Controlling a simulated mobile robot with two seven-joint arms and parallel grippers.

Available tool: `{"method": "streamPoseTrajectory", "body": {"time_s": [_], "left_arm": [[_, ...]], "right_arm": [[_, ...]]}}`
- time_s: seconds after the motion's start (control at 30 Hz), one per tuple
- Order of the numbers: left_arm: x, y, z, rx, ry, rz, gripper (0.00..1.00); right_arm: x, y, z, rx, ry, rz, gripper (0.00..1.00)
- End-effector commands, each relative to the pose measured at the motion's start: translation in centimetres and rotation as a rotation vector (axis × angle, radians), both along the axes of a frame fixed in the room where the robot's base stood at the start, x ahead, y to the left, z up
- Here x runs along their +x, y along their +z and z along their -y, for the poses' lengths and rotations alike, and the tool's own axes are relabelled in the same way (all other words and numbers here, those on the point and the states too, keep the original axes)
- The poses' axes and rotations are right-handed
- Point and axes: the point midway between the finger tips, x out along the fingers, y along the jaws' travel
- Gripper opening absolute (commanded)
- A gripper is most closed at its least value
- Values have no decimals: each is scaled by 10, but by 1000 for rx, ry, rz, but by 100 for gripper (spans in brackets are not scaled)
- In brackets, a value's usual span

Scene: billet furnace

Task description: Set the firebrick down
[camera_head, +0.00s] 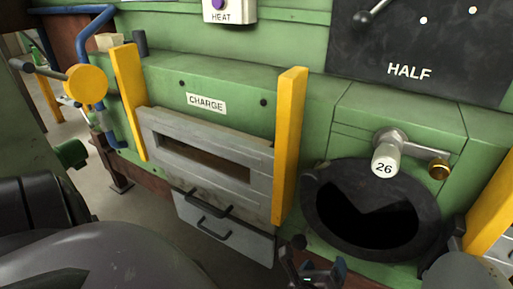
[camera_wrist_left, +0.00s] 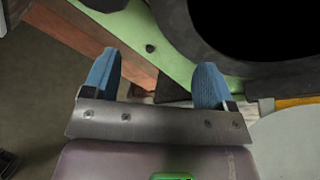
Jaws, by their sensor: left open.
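A small cream block (camera_head: 110,41), which looks like the firebrick, sits on the green ledge (camera_head: 165,68) at the upper left, behind a yellow post. It is small in the head view, so I cannot be sure of it. My left gripper (camera_head: 318,268) is low at the bottom centre, well away from that block and just below the round black opening. In the left wrist view its blue-tipped fingers (camera_wrist_left: 155,78) are wide apart with nothing between them. My right gripper is not in view.
A grey slotted door (camera_head: 205,160) stands between yellow posts (camera_head: 290,140) under the CHARGE label. A black round-rimmed opening (camera_head: 320,220) is at the right, below a handle marked 26 (camera_head: 386,160). A grey round surface (camera_head: 465,272) is at the lower right.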

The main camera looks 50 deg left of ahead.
Motion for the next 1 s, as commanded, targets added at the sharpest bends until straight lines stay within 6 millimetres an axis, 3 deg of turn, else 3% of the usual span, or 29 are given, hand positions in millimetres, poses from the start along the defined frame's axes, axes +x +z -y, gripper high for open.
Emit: {"method": "streamPoseTrajectory", "body": {"time_s": [0.1, 0.3, 0.6, 0.8, 1.0], "left_arm": [[-22, -33, -19, -380, 89, -39, 79], [-60, -72, -48, -1022, 315, -56, 79], [-116, -100, -90, -1849, 717, 36, 79], [-131, -104, -104, -2090, 849, 95, 79], [-133, -104, -105, -2119, 862, 102, 79]], "right_arm": [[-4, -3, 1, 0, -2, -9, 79], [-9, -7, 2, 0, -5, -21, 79], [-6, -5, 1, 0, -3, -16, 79], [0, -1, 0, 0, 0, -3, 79], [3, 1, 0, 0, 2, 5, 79]]}}
